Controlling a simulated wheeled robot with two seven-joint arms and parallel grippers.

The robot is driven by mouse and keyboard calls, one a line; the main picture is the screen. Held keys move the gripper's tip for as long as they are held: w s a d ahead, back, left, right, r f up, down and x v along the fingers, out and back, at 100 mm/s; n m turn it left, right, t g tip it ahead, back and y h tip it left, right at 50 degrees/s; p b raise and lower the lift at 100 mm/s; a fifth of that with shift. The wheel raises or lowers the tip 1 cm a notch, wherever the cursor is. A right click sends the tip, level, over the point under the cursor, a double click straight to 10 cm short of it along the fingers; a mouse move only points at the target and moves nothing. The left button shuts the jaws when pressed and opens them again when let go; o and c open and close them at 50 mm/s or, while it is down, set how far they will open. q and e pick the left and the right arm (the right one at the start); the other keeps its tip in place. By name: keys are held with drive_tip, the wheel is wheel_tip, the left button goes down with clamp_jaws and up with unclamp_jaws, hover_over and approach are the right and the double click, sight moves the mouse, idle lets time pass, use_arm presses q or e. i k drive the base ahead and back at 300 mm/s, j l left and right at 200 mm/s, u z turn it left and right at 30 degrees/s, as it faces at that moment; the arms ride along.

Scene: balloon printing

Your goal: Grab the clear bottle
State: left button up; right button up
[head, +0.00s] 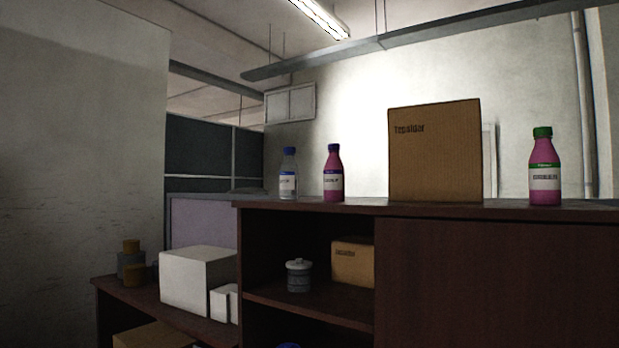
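The clear bottle (288,176) has a blue cap and a label with a blue band. It stands upright on the top of the dark brown cabinet (480,280), near the left end. A pink bottle with a dark blue cap (333,176) stands close to its right, with a gap between them. Neither of my grippers shows in the head view.
A tall cardboard box (435,155) and a pink bottle with a green cap (545,170) stand farther right on the top. Below, a shelf holds a grey jar (299,276) and a small cardboard box (353,263). White boxes (198,280) sit on the lower shelf at left.

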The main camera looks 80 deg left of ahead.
sight(289, 170)
drive_tip(key=u, duration=2.85)
